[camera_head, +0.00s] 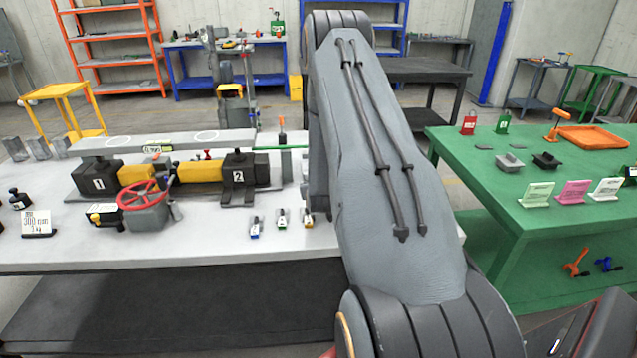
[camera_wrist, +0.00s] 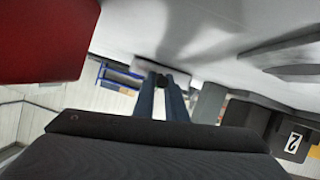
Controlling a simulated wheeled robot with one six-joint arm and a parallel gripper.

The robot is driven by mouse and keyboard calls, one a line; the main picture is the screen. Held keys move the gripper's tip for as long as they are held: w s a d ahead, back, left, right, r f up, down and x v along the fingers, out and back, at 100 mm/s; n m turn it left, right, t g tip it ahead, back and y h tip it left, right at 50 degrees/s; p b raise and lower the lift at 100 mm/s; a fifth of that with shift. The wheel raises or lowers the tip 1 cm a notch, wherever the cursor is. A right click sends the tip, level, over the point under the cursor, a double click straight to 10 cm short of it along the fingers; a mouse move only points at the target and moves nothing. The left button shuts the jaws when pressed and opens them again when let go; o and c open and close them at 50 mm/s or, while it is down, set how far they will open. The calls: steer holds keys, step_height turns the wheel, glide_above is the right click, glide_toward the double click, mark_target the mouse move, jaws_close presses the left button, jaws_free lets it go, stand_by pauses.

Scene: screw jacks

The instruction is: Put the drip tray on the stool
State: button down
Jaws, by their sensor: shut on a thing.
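An orange tray (camera_head: 592,137), which looks like the drip tray, lies flat on the green table at the right in the head view, well away from my arm. A yellow stool (camera_head: 60,92) stands on the floor behind the white table at the far left, its top bare. In the head view my arm hides my gripper. In the wrist view my gripper (camera_wrist: 165,82) shows its two fingers converging on a small dark thing (camera_wrist: 170,75). I cannot tell what that thing is.
The white table (camera_head: 270,256) holds two black jacks, a red handwheel (camera_head: 142,194) and small parts. The green table (camera_head: 470,150) carries cards and small blocks. A red surface (camera_wrist: 45,40), unidentified, looms close in the wrist view. Shelves line the back wall.

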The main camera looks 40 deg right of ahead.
steer(key=c, duration=1.8)
jaws_free()
steer(key=shift+a+f, duration=0.1)
